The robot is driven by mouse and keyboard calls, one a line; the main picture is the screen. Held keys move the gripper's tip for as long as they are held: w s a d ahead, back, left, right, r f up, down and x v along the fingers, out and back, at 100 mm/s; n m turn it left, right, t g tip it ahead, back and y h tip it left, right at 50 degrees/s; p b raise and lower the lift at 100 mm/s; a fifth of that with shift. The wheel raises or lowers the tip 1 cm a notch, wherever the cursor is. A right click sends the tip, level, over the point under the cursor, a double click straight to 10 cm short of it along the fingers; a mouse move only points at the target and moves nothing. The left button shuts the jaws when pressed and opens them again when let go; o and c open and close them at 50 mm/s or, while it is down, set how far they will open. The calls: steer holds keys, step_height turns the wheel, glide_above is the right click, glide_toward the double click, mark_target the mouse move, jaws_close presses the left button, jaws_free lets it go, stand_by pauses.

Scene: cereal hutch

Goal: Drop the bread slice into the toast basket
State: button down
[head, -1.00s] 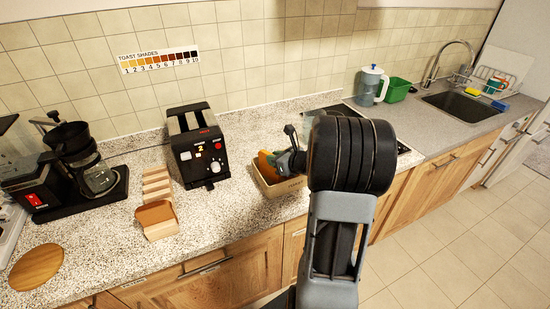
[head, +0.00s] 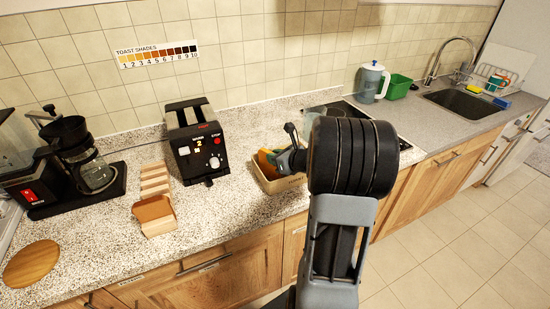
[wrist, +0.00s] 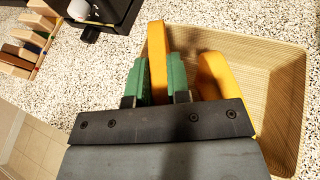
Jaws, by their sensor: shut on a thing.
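My gripper (wrist: 160,85) is shut on an upright orange-yellow bread slice (wrist: 157,50), with a green finger pad on each side of it. The slice is at the left side of the tan toast basket (wrist: 285,85) in the wrist view; I cannot tell whether it touches the bottom. Another yellow slice (wrist: 214,75) leans in the basket to the right of my fingers. In the head view, my gripper (head: 281,158) is at the basket (head: 296,183), partly hidden by my arm, and a bit of orange-yellow shows beside it.
A black toaster (head: 197,145) stands just left of the basket. A wooden rack (head: 155,180) with a brown slice (head: 153,209) is further left, then a coffee maker (head: 75,160) and a round board (head: 32,263). A jug (head: 371,82) and green tub (head: 399,86) stand right.

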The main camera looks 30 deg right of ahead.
steer(key=c, duration=1.1)
jaws_free()
steer(key=shift+r, duration=0.15)
steer(key=shift+r+p, duration=0.6)
steer(key=shift+p, duration=0.45)
steer(key=b+v, duration=0.2)
steer(key=v, duration=0.8)
steer(key=w+r+m+h, duration=0.3)
steer(key=r+m+h, duration=0.3)
steer(key=m, duration=0.7)
steer(key=s+a+f+m+g, duration=0.2)
steer(key=s+a+m+g, duration=0.1)
steer(key=a+m, duration=0.4)
steer(key=s+a+f+m+g+y, duration=0.1)
steer(key=s+a+m, duration=0.4)
steer(key=m, duration=0.5)
steer(key=s+a+f+m+g+y, duration=0.1)
steer(key=s+a+f+m+g, duration=0.3)
steer(key=a+m, duration=0.4)
steer(key=shift+s+a+m+g, duration=0.25)
steer(key=shift+a+m+g, duration=0.15)
steer(key=shift+a+g, duration=0.2)
